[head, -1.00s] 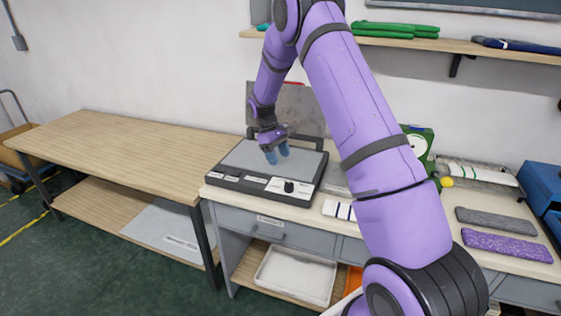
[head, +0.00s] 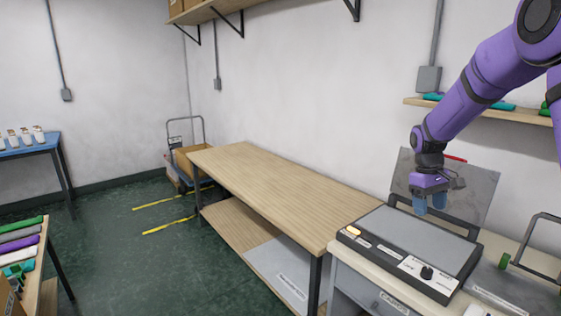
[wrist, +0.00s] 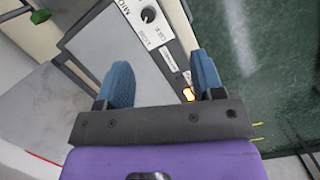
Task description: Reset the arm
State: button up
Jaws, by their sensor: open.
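My gripper (head: 430,203) hangs from my purple arm at the right of the head view. It is above the back part of a grey flat-topped machine (head: 405,231) with a black frame and a control strip. Its two blue fingers point down, apart and empty. In the wrist view my gripper (wrist: 160,85) shows both blue fingers spread, with the machine's grey top (wrist: 90,50) beyond them.
A long bare wooden table (head: 285,190) stands left of the machine. A grey panel (head: 470,190) leans behind the machine, and a wall shelf (head: 480,110) hangs above. A cart with a box (head: 190,155) and a blue table (head: 30,147) stand farther left. Green floor between is open.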

jog(key=s+a+r+m+t, duration=0.1)
jog(key=s+a+r+t, duration=0.15)
jog(key=s+r, duration=0.55)
jog(key=s+a+r+m+t, duration=0.1)
jog(key=s+a+r, duration=0.3)
jog(key=s+r, duration=0.35)
jog(key=s+a+t, duration=0.1)
jog(key=s+t, duration=0.1)
jog(key=s, duration=0.7)
jog(key=s+a+r+m+t+y, duration=0.1)
jog(key=s+a+t, duration=0.1)
jog(key=s, duration=0.7)
jog(key=shift+s+a+r, duration=0.2)
jog(key=shift+a, duration=0.1)
